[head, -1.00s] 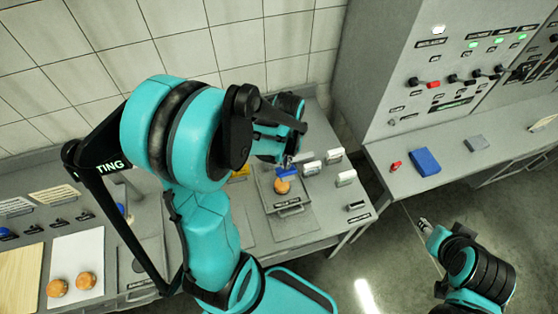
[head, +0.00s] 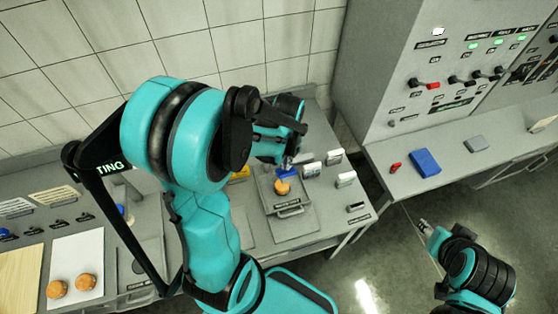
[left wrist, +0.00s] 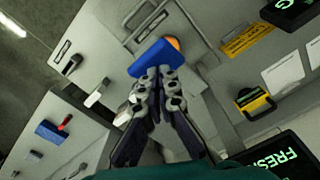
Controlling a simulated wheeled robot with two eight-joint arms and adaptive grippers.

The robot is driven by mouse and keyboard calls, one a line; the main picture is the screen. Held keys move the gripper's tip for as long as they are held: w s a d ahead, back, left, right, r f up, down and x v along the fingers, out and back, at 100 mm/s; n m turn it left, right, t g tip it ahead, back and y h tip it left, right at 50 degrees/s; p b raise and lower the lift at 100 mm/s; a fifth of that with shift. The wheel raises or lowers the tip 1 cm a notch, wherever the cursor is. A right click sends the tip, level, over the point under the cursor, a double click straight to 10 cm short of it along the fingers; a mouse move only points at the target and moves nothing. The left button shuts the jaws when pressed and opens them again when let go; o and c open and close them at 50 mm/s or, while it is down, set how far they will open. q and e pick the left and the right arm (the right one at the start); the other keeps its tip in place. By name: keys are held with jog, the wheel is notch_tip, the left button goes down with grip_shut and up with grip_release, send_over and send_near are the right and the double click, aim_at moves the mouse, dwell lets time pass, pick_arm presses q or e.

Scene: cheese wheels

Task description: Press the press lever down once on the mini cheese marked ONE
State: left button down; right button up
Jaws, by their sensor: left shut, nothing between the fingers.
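An orange mini cheese (head: 282,187) sits on the grey press plate on the bench, right of my left arm. It also shows in the left wrist view (left wrist: 174,42), partly hidden behind a blue press lever handle (left wrist: 150,57). I cannot read a ONE mark on it. My left gripper (left wrist: 157,72) is shut and empty, with its fingertips at the near edge of the blue handle; I cannot tell if they touch it. In the head view the left gripper (head: 287,163) is just behind the cheese. My right gripper (head: 424,225) is over the floor at right, its jaws too small to judge.
Two more orange cheeses (head: 72,286) lie on a white board at far left. White blocks (head: 312,168) stand right of the press. A blue box (head: 425,162) and a red item (head: 396,168) lie on the right bench, below a panel with switches.

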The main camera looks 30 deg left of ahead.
aim_at(288, 177)
pick_arm(q)
jog(key=shift+f, duration=0.1)
dwell(0.3)
jog(key=shift+s+d+f+b, duration=0.2)
jog(key=shift+f+b, duration=0.45)
jog(key=shift+s+d+f+b, duration=0.15)
jog(key=shift+d+f+b, duration=0.05)
jog(key=shift+f+b, duration=0.45)
jog(key=shift+s+d+f+b, duration=0.2)
jog(key=shift+f+b, duration=0.45)
jog(key=shift+d+f, duration=0.1)
jog(key=shift+f, duration=0.1)
jog(key=shift+s+d+f+b, duration=0.2)
jog(key=shift+s+f+b, duration=0.05)
jog(key=shift+f+b, duration=0.25)
jog(key=shift+s+d+f+b, duration=0.2)
jog(key=shift+f+b, duration=0.2)
jog(key=shift+b, duration=0.1)
jog(key=shift+f, duration=0.1)
jog(key=shift+s+d+f+b, duration=0.15)
jog(key=shift+d+f+b, duration=0.05)
jog(key=shift+f+b, duration=0.35)
jog(key=shift+s+d+f+b, duration=0.15)
jog(key=shift+d+f+b, duration=0.05)
jog(key=shift+f+b, duration=0.3)
jog(key=shift+f, duration=0.1)
